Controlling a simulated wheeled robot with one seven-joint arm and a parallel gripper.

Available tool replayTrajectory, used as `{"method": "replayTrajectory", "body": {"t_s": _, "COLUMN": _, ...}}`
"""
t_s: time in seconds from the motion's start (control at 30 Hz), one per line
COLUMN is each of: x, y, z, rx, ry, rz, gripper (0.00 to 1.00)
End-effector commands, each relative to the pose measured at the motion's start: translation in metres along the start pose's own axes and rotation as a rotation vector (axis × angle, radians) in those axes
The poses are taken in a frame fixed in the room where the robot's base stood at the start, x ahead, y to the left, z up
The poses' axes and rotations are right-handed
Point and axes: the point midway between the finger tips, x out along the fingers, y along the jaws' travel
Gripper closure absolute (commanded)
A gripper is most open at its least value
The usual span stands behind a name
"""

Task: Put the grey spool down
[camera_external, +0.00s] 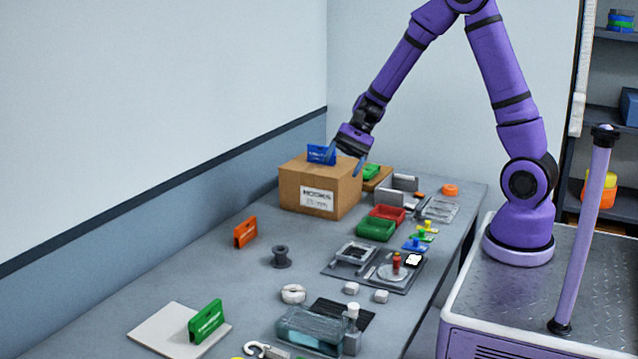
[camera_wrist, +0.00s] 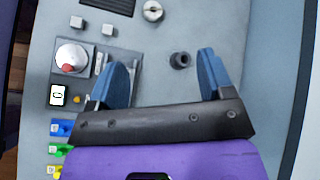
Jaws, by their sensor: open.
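The grey spool (camera_external: 281,257) stands upright on the grey table, left of the dark tray. In the wrist view the spool (camera_wrist: 180,60) shows beyond and between my fingertips, small and well clear of them. My gripper (camera_external: 346,160) is open with nothing between its fingers, up near the top of the cardboard box and behind the spool in the outside view. In the wrist view both blue fingers of my gripper (camera_wrist: 162,62) are spread wide.
The cardboard box (camera_external: 320,187) carries a blue tag (camera_external: 321,154) close to my gripper. An orange tag (camera_external: 245,232), a white ring (camera_external: 293,294) and a dark tray (camera_external: 372,268) surround the spool. Green and red bins (camera_external: 376,229) stand behind. Bare table lies around the spool.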

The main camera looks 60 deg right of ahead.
Motion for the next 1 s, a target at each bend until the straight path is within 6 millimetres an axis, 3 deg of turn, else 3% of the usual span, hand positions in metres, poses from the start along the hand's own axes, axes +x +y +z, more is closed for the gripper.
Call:
{"method": "replayTrajectory", "body": {"t_s": 0.1, "x": -0.022, "y": 0.009, "z": 0.034, "rx": -0.142, "ry": 0.058, "rz": 0.061, "gripper": 0.25}}
{"method": "replayTrajectory", "body": {"t_s": 0.4, "x": -0.073, "y": 0.048, "z": 0.1, "rx": -0.477, "ry": 0.225, "rz": 0.222, "gripper": 0.25}}
{"method": "replayTrajectory", "body": {"t_s": 0.7, "x": -0.123, "y": 0.096, "z": 0.149, "rx": -0.785, "ry": 0.427, "rz": 0.376, "gripper": 0.25}}
{"method": "replayTrajectory", "body": {"t_s": 1.0, "x": -0.17, "y": 0.145, "z": 0.182, "rx": -1.054, "ry": 0.66, "rz": 0.52, "gripper": 0.25}}
